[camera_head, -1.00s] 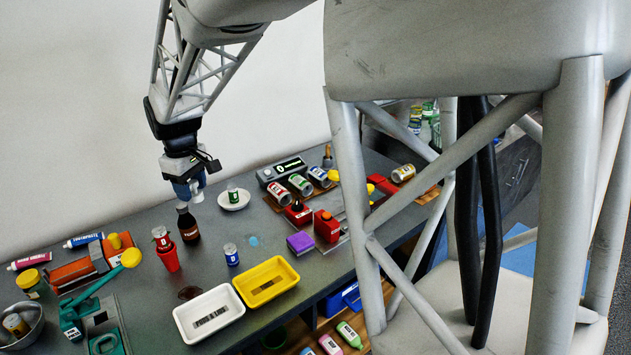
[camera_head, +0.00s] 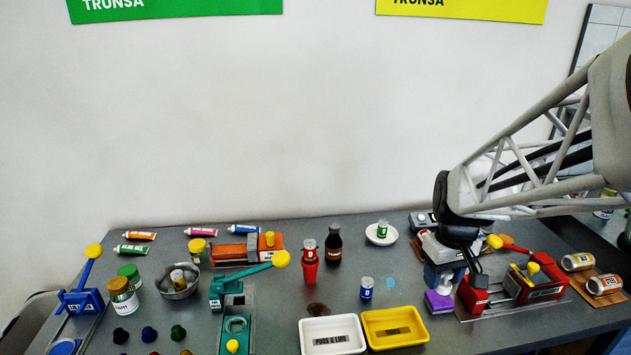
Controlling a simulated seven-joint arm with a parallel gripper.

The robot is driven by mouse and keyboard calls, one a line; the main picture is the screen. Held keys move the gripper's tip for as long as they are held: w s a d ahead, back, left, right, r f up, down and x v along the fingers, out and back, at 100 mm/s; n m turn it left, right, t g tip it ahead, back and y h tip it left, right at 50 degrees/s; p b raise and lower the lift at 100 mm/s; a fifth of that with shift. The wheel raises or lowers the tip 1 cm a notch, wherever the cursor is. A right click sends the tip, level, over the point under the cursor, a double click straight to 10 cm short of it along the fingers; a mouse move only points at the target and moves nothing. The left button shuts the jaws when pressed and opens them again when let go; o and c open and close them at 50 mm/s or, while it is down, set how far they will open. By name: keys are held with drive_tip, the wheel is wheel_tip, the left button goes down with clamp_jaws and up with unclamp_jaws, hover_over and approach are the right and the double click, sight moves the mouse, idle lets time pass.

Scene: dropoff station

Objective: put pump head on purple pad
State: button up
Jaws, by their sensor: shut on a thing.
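The purple pad (camera_head: 437,303) lies on the table at the right, just left of a red machine. My gripper (camera_head: 446,279) is directly over the pad and points down. It is shut on a small white piece, which looks like the pump head (camera_head: 446,286). The white piece is at or just above the pad's back part; I cannot tell whether it touches. The fingertips are small and partly hidden by the wrist.
The red press (camera_head: 530,285) stands close on the right, with cans (camera_head: 577,262) beyond it. A yellow tray (camera_head: 395,345) and a white tray (camera_head: 332,318) sit at the front. A small blue-labelled jar (camera_head: 366,288) stands left of the pad. A white saucer (camera_head: 368,238) is behind.

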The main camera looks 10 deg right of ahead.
drive_tip(key=s+d+f+m, duration=0.1)
drive_tip(key=s+f, duration=0.4)
drive_tip(key=f, duration=0.3)
drive_tip(key=shift+s+d+f, duration=0.25)
drive_tip(key=shift+s+d, duration=0.05)
drive_tip(key=shift+s, duration=0.1)
drive_tip(key=shift+w, duration=0.1)
hover_over(439, 298)
drive_tip(key=shift+f, duration=0.7)
idle(0.6)
drive_tip(key=shift+f, duration=0.1)
drive_tip(key=shift+f, duration=1.7)
drive_tip(key=shift+f, duration=0.1)
